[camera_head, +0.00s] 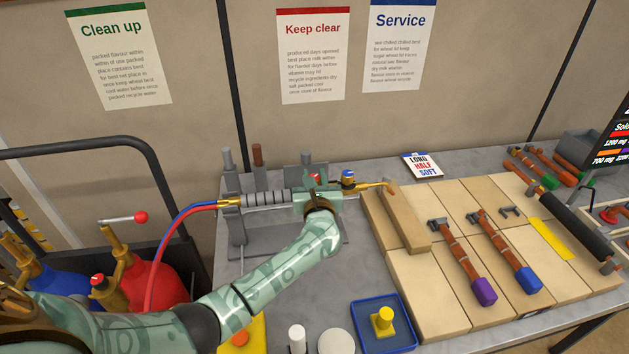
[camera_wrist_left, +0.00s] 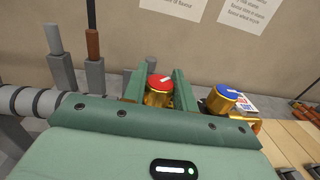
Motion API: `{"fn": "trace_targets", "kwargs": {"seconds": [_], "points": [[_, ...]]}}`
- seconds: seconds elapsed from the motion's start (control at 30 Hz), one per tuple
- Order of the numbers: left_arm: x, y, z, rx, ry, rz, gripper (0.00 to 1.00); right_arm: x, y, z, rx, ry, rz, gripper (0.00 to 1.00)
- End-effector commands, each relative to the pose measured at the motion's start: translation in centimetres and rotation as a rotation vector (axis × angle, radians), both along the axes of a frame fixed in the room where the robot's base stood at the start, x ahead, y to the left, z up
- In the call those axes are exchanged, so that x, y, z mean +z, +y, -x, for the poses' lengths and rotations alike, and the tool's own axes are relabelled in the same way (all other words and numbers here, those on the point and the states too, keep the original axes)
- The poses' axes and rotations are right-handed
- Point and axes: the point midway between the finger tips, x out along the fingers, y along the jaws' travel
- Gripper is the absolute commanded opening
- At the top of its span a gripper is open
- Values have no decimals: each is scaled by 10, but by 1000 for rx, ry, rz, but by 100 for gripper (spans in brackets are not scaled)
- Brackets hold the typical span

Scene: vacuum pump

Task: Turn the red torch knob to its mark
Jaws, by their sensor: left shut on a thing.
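The torch (camera_head: 265,198) lies level in a grey stand (camera_head: 238,225) on the bench, with a ribbed grey handle and brass fittings. Its red knob (camera_wrist_left: 159,83) has a brass skirt and a pale line on top; a bit of it shows in the head view (camera_head: 316,177). My left gripper (camera_wrist_left: 160,90) is shut on the red knob, one green finger on each side; it also covers part of the torch in the head view (camera_head: 313,186). The blue knob (camera_wrist_left: 226,94) sits to the right, outside the fingers. I cannot make out the mark. My right gripper is out of view.
Red and blue hoses (camera_head: 172,238) run from the torch's left end to the cylinders. Pale blocks (camera_head: 420,285) with copper pipe pieces lie to the right. A blue tray (camera_head: 362,343) sits in front.

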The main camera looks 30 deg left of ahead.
Motion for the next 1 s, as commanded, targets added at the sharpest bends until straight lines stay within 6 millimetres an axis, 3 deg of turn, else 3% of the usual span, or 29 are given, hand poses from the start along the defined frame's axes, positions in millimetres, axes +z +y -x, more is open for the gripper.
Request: {"fn": "trace_targets", "kwargs": {"seconds": [0.33,0.97,1.0], "points": [[-4,-2,-1,177,1,2,5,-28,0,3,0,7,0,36],[0,-2,0,225,0,0,5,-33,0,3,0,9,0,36],[0,-2,0,225,0,0,33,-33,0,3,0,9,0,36]]}}
